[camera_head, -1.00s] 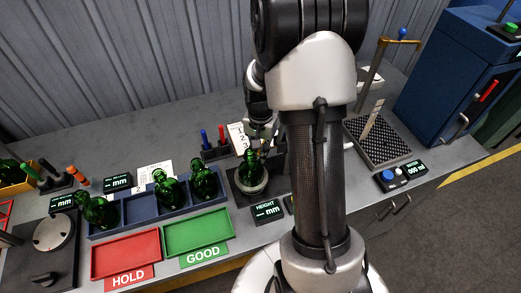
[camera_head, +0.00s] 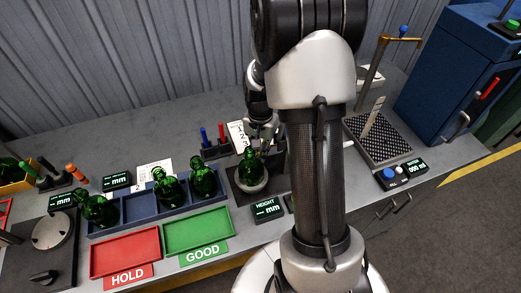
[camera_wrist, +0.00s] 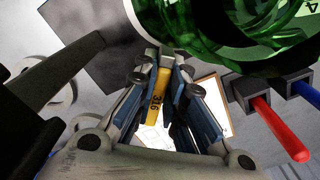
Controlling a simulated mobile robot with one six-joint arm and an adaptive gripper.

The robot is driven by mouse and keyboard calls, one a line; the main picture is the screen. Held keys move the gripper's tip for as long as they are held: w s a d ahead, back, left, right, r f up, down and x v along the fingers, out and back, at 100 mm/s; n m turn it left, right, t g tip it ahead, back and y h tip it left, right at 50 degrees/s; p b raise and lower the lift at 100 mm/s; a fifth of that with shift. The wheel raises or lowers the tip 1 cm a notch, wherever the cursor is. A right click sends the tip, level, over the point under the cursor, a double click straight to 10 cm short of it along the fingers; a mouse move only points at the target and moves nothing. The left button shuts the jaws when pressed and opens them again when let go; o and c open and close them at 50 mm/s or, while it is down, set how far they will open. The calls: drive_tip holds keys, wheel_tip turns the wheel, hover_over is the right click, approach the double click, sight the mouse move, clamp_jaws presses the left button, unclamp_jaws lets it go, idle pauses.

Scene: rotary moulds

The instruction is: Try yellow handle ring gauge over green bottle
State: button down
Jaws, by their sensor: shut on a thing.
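My gripper (camera_wrist: 160,95) is shut on the yellow handle (camera_wrist: 159,88) of the ring gauge, seen in the wrist view. The ring itself is not clearly visible. A green bottle (camera_wrist: 225,25) fills the top of the wrist view, just beyond the handle. In the head view a green bottle (camera_head: 250,166) stands upright on a pale round rest, with my gripper (camera_head: 264,140) close above and right of its neck. I cannot tell whether the ring is around the neck or beside it.
Red-handled (camera_wrist: 280,130) and blue-handled (camera_wrist: 303,92) gauges stand in a rack nearby. A blue tray (camera_head: 136,208) holds several green bottles. A red HOLD tray (camera_head: 124,252) and green GOOD tray (camera_head: 198,230) lie in front. A height display (camera_head: 267,209) sits before the bottle.

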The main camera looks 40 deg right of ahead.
drive_tip(key=shift+f, duration=0.4)
drive_tip(key=shift+r, duration=0.15)
idle(1.4)
drive_tip(key=shift+r+p, duration=2)
drive_tip(key=shift+r, duration=0.75)
drive_tip(key=shift+r, duration=0.15)
drive_tip(key=shift+r+p, duration=2.2)
drive_tip(key=shift+r, duration=0.55)
drive_tip(key=shift+r+p, duration=2.15)
drive_tip(key=shift+r, duration=0.7)
drive_tip(key=shift+r, duration=0.1)
